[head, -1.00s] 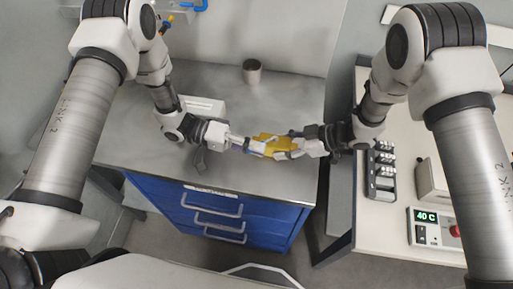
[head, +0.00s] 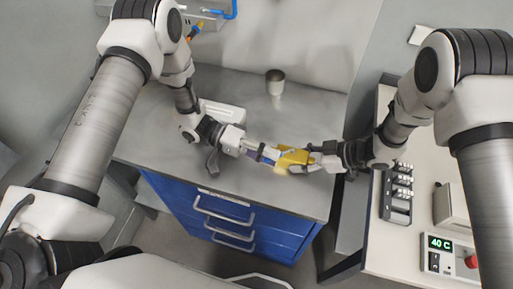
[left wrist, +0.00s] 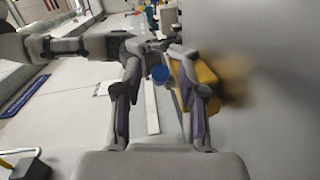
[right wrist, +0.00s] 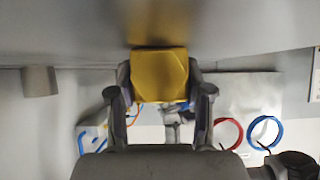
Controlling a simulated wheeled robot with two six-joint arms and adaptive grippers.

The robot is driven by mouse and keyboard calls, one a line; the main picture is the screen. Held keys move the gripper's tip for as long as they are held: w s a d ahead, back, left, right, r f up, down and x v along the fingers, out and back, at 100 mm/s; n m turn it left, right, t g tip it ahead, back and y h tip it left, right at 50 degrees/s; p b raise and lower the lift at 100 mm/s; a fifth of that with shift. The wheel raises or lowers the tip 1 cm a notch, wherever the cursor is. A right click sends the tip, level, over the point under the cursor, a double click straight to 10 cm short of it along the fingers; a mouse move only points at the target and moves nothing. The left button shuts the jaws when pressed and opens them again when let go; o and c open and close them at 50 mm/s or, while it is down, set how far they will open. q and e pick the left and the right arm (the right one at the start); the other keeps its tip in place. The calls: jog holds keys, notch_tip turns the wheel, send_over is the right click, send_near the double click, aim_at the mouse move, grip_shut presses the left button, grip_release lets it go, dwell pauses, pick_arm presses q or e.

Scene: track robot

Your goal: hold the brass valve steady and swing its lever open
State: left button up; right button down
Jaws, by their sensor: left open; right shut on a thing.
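The brass valve (head: 292,157) is a yellow block held just above the grey bench top in the head view. My right gripper (head: 314,160) is shut on its body from the right; the block (right wrist: 158,78) shows between the fingers in the right wrist view. My left gripper (head: 266,154) is open at the valve's left side. In the left wrist view, a round blue piece (left wrist: 160,73), perhaps the lever's end, shows between the open fingers. The brass body (left wrist: 205,80) shows beside the right-hand finger, partly hidden by it. I cannot tell the lever's angle.
The bench top (head: 240,95) carries a grey cup (head: 275,80) behind and a white box (head: 222,112) behind my left wrist. Blue drawers (head: 230,215) are below. A side table at right holds a black rack (head: 397,195) and a 40 C display unit (head: 448,255).

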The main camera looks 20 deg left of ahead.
pick_arm(q)
jog(key=a, duration=0.3)
jog(key=a+r, duration=0.1)
jog(key=a, duration=0.7)
jog(key=shift+w+a+r, duration=0.1)
jog(key=shift+w+r, duration=0.15)
jog(key=shift+w, duration=0.15)
jog(key=s+d+r+m+t+y, duration=0.3)
jog(key=d+r+m+y, duration=0.4)
jog(key=r+y, duration=0.45)
jog(key=x, duration=1.2)
jog(key=shift+w+a, duration=0.15)
jog(key=shift+a, duration=0.2)
grip_shut()
